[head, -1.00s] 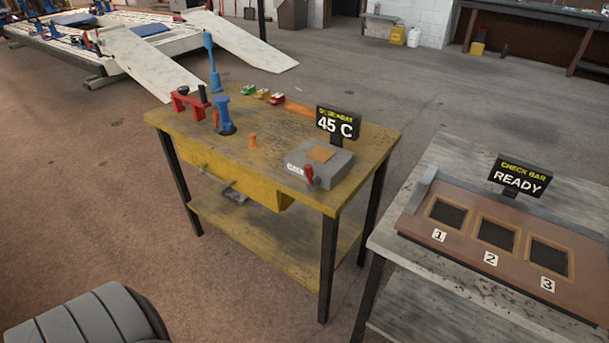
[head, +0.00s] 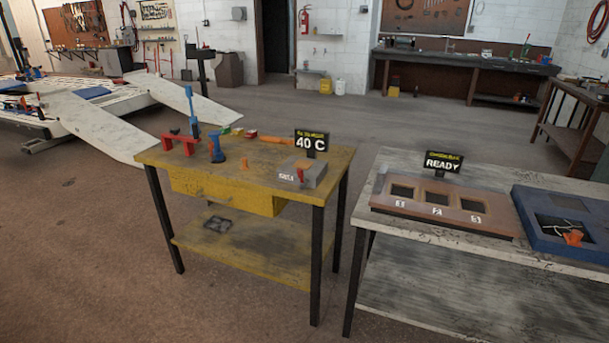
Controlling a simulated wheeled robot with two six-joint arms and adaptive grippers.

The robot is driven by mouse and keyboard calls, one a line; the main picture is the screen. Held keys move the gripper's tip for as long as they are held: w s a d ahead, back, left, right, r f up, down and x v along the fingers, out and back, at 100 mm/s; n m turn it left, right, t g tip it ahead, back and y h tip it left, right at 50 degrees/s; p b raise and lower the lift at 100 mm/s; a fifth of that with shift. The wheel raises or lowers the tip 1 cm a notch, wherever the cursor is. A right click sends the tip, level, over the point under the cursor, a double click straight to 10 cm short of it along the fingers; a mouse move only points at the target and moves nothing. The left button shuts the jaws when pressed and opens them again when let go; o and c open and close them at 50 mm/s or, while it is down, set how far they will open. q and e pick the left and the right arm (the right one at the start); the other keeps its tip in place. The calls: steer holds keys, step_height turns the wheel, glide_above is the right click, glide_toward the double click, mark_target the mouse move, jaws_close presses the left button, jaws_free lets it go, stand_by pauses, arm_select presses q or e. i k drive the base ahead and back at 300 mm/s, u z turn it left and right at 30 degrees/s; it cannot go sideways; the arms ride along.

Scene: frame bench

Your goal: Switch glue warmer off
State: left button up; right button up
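The glue warmer (head: 313,180) is a small grey box near the right front corner of the yellow workbench (head: 262,158). It has a red lever (head: 301,175) at its front and an orange patch on top; the lever's exact setting is too small to tell. A black display (head: 311,143) behind it reads 40 C. Neither of my grippers is in view.
A red stand (head: 181,143), blue tools (head: 216,149) and small coloured pieces sit on the workbench. At right, a grey table (head: 400,225) bears a brown three-slot check bar (head: 425,206) with a READY sign (head: 443,162) and a blue tray (head: 535,232). Floor in front is open.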

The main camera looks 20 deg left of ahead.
mark_target(303, 181)
steer(key=z, duration=0.6)
steer(key=i, duration=1.65)
steer(key=u, duration=0.7)
